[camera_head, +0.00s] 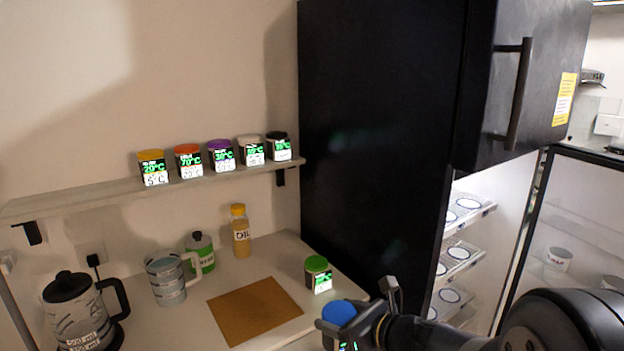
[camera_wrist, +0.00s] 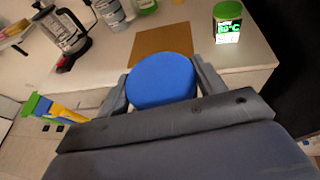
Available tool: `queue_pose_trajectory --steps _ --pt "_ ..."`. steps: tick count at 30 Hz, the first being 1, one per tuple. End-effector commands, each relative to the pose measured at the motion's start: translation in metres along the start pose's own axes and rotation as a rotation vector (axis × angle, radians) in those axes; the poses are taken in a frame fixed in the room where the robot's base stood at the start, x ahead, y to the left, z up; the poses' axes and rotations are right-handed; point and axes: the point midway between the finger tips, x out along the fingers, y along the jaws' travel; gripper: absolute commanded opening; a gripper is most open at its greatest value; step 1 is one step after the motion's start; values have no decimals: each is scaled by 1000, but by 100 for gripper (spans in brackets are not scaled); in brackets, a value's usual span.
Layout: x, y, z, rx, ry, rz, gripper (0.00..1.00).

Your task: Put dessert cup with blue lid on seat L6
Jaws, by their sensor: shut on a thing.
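The dessert cup with the blue lid (camera_head: 339,312) is in my gripper (camera_head: 356,314), low in the head view, near the counter's front edge. In the wrist view the blue lid (camera_wrist: 161,79) sits between the two fingers of my gripper (camera_wrist: 161,88), which are shut on the cup. The cup's body is mostly hidden below the lid. Shelves with round white seats (camera_head: 460,252) show inside the open cabinet at the right. I cannot read any seat label, so I cannot tell which one is L6.
A green-lidded container (camera_head: 318,274) stands on the counter beside a brown board (camera_head: 254,311). A black cabinet side (camera_head: 380,130) stands between counter and seats.

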Motion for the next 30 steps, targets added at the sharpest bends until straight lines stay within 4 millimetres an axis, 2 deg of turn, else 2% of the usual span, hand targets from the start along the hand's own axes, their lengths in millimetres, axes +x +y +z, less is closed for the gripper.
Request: queue_pose_trajectory --steps 13,21,25,30 --pt "6 -48 -35 73 3 -189 35" --pt "2 -84 -75 133 4 -349 35" --pt "-1 -94 -88 149 3 -401 35" --pt "-2 -99 -94 156 0 -427 35"
